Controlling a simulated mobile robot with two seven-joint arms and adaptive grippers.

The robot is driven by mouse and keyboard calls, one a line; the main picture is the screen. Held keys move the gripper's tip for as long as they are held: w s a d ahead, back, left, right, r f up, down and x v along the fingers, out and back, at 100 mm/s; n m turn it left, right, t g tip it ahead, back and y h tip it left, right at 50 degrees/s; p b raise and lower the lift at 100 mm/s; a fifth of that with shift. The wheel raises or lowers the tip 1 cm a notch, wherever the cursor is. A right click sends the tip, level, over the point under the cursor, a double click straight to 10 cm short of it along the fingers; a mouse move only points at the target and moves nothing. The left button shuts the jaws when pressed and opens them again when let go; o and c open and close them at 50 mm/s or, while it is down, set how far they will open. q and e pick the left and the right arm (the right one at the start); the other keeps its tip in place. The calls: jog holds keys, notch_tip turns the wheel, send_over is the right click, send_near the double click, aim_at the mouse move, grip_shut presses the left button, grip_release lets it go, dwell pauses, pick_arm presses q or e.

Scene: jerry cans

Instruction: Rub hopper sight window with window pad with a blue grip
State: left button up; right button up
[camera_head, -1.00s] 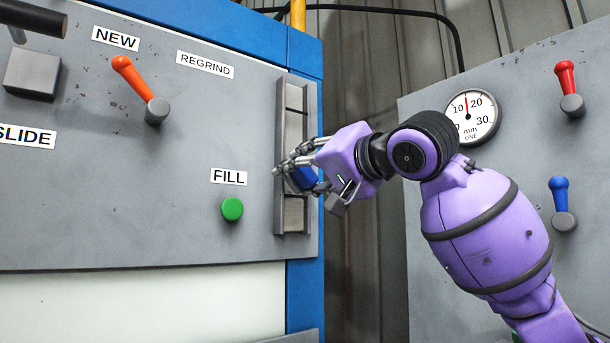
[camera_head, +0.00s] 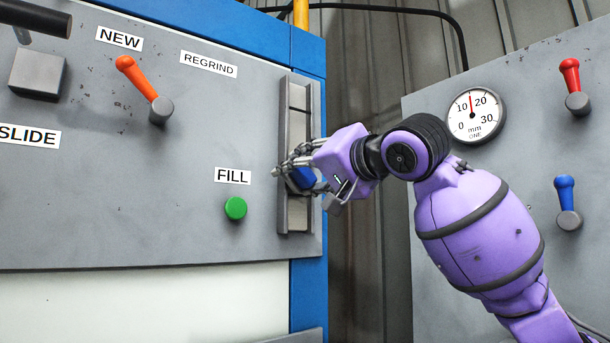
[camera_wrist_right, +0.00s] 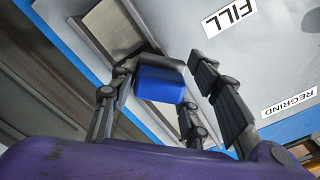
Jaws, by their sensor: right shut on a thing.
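The hopper sight window (camera_head: 298,97) is a tall, narrow pane in a raised grey frame at the right edge of the grey panel. My right gripper (camera_head: 297,176) is at the window's lower middle, its fingers shut around the pad's blue grip (camera_head: 303,181). In the right wrist view the blue grip (camera_wrist_right: 160,86) sits between the fingers, with the window (camera_wrist_right: 110,27) just beyond it. The pad's face is mostly hidden, so I cannot tell whether it touches the pane. My left gripper is out of view.
Left of the window are a green FILL button (camera_head: 235,208), an orange lever (camera_head: 137,77) and a grey block (camera_head: 37,73). A second panel at right carries a gauge (camera_head: 474,115), a red lever (camera_head: 571,75) and a blue lever (camera_head: 566,192).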

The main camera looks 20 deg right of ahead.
jog(key=shift+w, duration=0.15)
jog(key=d, duration=0.1)
jog(key=w+d, duration=0.1)
jog(key=d, duration=0.1)
jog(key=shift+w+d, duration=0.2)
jog(key=shift+d, duration=0.1)
